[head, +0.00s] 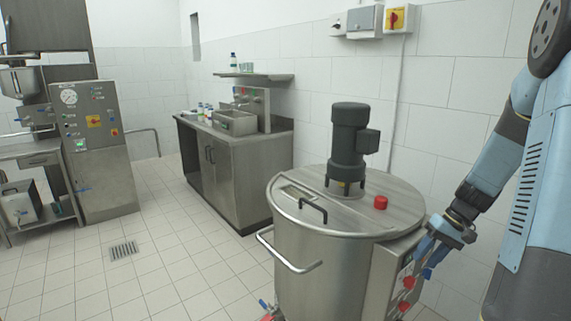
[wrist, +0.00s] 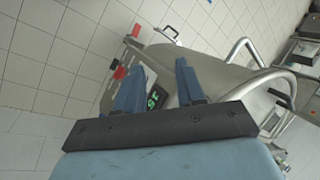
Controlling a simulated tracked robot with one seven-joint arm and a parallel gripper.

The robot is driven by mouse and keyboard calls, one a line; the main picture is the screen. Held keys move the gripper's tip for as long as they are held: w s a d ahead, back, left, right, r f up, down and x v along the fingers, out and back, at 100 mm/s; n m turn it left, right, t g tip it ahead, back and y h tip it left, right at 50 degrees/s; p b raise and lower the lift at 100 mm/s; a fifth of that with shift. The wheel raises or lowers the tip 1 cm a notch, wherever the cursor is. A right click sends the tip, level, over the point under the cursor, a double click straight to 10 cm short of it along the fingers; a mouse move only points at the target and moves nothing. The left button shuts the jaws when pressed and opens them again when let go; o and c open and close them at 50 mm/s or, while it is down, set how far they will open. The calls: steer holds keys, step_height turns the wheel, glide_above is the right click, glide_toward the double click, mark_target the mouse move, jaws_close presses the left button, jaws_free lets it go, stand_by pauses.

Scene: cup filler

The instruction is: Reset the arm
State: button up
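My gripper (head: 428,260) is at the right in the head view, beside the control panel on the side of a steel tank. In the wrist view my gripper (wrist: 159,70) has its two blue fingers apart, with nothing held between them. A panel with a lit green display (wrist: 153,99) shows between the fingers, behind them. I cannot tell whether a finger touches the panel. My arm (head: 490,165) is bent down from the right edge.
The steel tank (head: 325,262) carries a dark motor (head: 348,140), a red button (head: 380,202) and a protruding rail handle (head: 287,258). A steel counter (head: 245,175) and a machine cabinet (head: 100,165) stand behind.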

steer(key=s+a+r+t+h, duration=0.1)
steer(key=s+a+r, duration=0.15)
steer(key=r, duration=0.25)
steer(key=s+a+r+n+h, duration=0.1)
steer(key=s+a+r+h, duration=0.1)
steer(key=a+r, duration=0.25)
steer(key=s+a+r+t+h, duration=0.1)
steer(key=s+a+r, duration=0.2)
steer(key=r, duration=0.3)
steer(key=s+a+r+t+h, duration=0.1)
steer(key=s+a+r+t, duration=0.3)
steer(key=s+r, duration=0.3)
steer(key=shift+s+a+h, duration=0.25)
steer(key=shift+s+h, duration=0.05)
steer(key=shift+s, duration=1.4)
